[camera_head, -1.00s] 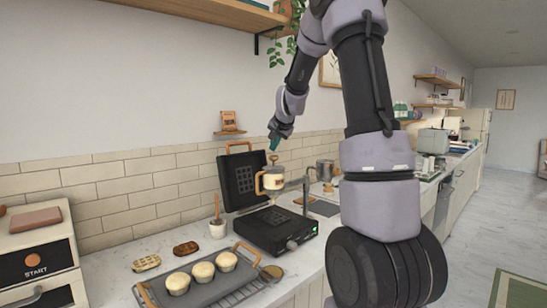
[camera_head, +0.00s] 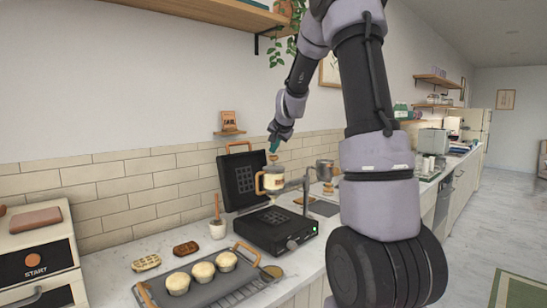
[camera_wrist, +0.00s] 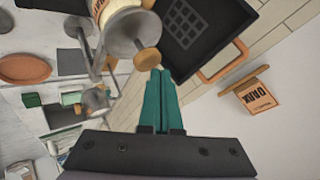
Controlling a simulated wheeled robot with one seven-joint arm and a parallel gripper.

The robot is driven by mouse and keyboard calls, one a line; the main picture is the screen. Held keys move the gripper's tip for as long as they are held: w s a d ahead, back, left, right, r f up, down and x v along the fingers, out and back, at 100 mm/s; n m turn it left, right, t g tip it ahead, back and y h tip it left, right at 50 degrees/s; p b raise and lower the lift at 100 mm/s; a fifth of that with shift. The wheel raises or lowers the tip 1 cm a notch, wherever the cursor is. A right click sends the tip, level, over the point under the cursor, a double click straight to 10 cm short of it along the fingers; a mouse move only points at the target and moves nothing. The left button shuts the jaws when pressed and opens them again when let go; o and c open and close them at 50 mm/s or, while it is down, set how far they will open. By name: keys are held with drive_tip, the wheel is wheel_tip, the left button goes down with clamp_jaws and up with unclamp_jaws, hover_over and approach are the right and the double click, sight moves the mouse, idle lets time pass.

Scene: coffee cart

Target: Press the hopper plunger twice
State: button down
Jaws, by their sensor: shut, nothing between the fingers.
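The hopper (camera_head: 274,184) is a cream container with an orange handle, held over the black waffle iron (camera_head: 268,229) by a metal arm. Its plunger has a small wooden knob (camera_head: 273,158) on top. The knob also shows in the wrist view (camera_wrist: 147,61), above the hopper's grey lid (camera_wrist: 130,32). My gripper (camera_head: 273,149) points down right over the knob. In the wrist view its teal fingers (camera_wrist: 158,72) are together and empty, with their tips at the knob's edge. I cannot tell whether they touch it.
The waffle iron's lid (camera_head: 240,180) stands open behind the hopper. A tray (camera_head: 217,288) with several muffins lies in front, with two waffles beside it. A small wall shelf (camera_head: 229,133) holds a box.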

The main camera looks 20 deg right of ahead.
sight(274, 156)
drive_tip(key=shift+f, duration=0.75)
idle(0.9)
drive_tip(key=shift+r, duration=1.15)
drive_tip(key=shift+r, duration=2.5)
drive_tip(key=shift+d+r, duration=0.1)
drive_tip(key=shift+r, duration=0.1)
idle(0.5)
drive_tip(key=shift+r, duration=1.75)
